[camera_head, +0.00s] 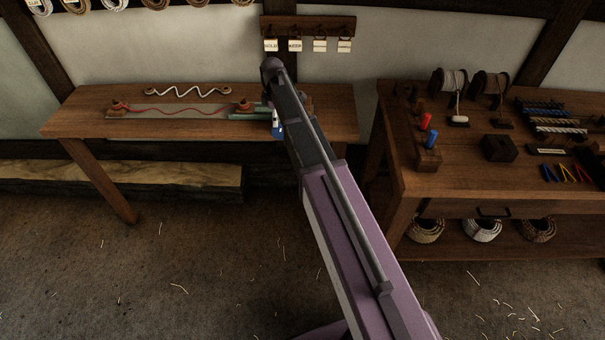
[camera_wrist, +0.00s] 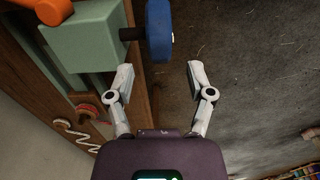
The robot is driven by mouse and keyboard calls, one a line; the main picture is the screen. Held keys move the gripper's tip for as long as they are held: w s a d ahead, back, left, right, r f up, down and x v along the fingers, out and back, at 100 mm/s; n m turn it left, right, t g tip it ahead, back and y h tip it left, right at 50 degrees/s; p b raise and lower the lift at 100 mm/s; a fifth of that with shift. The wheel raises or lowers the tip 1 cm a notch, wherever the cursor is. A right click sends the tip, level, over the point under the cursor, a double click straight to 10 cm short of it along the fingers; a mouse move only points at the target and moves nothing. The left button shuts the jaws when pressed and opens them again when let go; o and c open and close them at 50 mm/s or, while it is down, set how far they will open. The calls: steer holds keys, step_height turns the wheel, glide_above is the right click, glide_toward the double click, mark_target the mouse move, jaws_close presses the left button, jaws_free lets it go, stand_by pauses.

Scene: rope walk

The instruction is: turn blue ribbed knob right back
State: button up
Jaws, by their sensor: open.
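The blue ribbed knob (camera_wrist: 159,30) sits on a short dark shaft at the side of a green block (camera_wrist: 85,40) in the wrist view. My gripper (camera_wrist: 159,70) is open, its two fingers apart and empty. The knob is just beyond the fingertips, roughly in line with the gap between them. In the head view a bit of blue, the knob (camera_head: 279,131), shows at the front edge of the left bench, beside my arm. My arm hides most of the knob and the gripper there.
The left bench (camera_head: 75,123) holds a red rope (camera_head: 175,110) and a white wavy cord (camera_head: 190,92). A tag rack (camera_head: 308,27) hangs on the wall behind. The right bench (camera_head: 440,181) holds spools, pegs and tools. The floor in front is clear except for scattered strands.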

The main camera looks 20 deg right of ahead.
steer(key=shift+r+p, duration=3.6)
steer(key=shift+r, duration=0.35)
steer(key=s+f+m+b, duration=0.2)
steer(key=s+m, duration=0.2)
steer(key=s, duration=0.5)
steer(key=s+f+m+b, duration=0.3)
steer(key=s+m, duration=0.2)
steer(key=s, duration=0.5)
steer(key=s+d+f+m+b, duration=0.1)
steer(key=s+m, duration=0.4)
steer(key=s, duration=0.5)
steer(key=shift+s+f+b, duration=0.2)
steer(key=shift+f+b, duration=0.65)
steer(key=shift+w, duration=0.1)
step_height(320, 180, up, 8)
steer(key=n+p, duration=0.8)
steer(key=n, duration=0.6)
glide_above(280, 125)
steer(key=shift+f, duration=0.15)
step_height(280, 125, down, 13)
steer(key=b, duration=1.3)
steer(key=shift+f+b, duration=0.2)
steer(key=shift+b, duration=0.15)
